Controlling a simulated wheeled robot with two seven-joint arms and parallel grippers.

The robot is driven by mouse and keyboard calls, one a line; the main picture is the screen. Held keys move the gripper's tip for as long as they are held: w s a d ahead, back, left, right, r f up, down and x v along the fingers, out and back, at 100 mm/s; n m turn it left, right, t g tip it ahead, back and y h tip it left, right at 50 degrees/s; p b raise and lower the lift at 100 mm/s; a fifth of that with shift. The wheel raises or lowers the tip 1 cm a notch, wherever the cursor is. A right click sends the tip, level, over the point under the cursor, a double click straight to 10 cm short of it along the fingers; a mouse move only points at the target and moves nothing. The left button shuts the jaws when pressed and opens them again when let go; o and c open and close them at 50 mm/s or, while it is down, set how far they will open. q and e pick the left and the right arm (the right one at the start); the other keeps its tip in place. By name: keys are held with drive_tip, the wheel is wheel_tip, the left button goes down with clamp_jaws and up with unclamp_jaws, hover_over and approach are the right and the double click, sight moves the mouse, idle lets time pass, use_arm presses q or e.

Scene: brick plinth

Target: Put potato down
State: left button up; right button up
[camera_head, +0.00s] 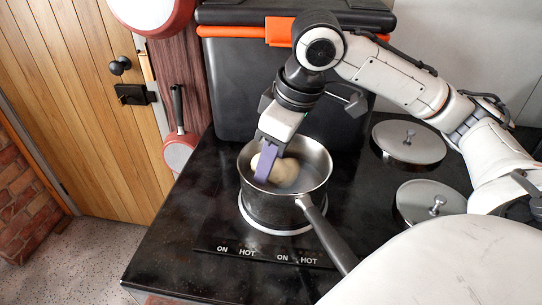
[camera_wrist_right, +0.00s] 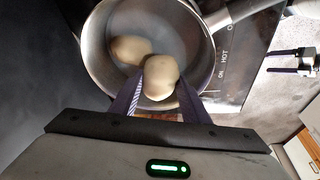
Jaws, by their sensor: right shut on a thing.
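My right gripper (camera_head: 268,162) reaches down into a steel saucepan (camera_head: 318,160) on the stove. In the right wrist view its two fingers (camera_wrist_right: 160,95) are shut on a pale potato (camera_wrist_right: 162,72). The held potato is within the pan's rim; whether it touches the pan floor is hard to tell. A second potato (camera_wrist_right: 130,49) lies in the pan beside it. In the head view the potatoes (camera_head: 271,172) partly overlap behind a finger. My left gripper (camera_wrist_right: 291,61) appears at the right edge of the wrist view, its fingers apart and empty.
The pan's dark handle (camera_head: 332,237) points toward the front right. Two lidded round covers (camera_head: 408,142) (camera_head: 430,202) sit on the stove to the right. A large black box (camera_head: 235,85) stands behind the pan. The stove's left front is clear.

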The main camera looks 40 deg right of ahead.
sight(285, 172)
drive_tip(key=shift+f, duration=0.2)
use_arm(q)
drive_tip(key=shift+s+f, duration=0.25)
drive_tip(key=shift+s, duration=0.1)
use_arm(e)
drive_tip(key=o, duration=1.2)
drive_tip(key=shift+r, duration=0.1)
drive_tip(key=shift+r, duration=0.4)
use_arm(q)
wheel_tip(285, 172, up, 3)
drive_tip(key=p, duration=0.3)
drive_tip(key=shift+r, duration=0.2)
use_arm(e)
drive_tip(key=v, duration=1.2)
use_arm(q)
drive_tip(key=shift+w, duration=0.1)
use_arm(e)
drive_tip(key=shift+r, duration=0.1)
